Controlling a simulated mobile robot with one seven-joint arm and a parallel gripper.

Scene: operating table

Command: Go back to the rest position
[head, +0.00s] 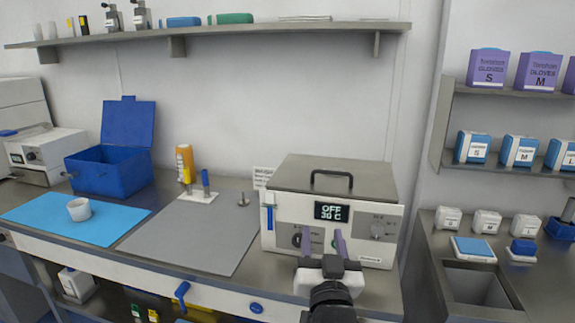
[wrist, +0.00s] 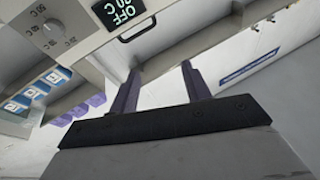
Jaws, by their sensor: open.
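My gripper (head: 322,243) is open and empty, its two purple-grey fingers pointing up in front of the lower front panel of the white water bath (head: 285,240). The fingers also show in the wrist view (wrist: 157,85), apart with nothing between them. The bath has a closed metal lid with a black handle, a display reading "OFF 30 C" (head: 331,211) and knobs. The display also shows in the wrist view (wrist: 118,10). I cannot tell whether the fingers touch the panel.
Left of the bath are a grey mat (head: 190,238), a blue mat (head: 40,215) with a white cup (head: 79,209), and an open blue box (head: 108,175). A shelf (head: 215,32) runs above. A side counter with a sink (head: 477,285) is at right.

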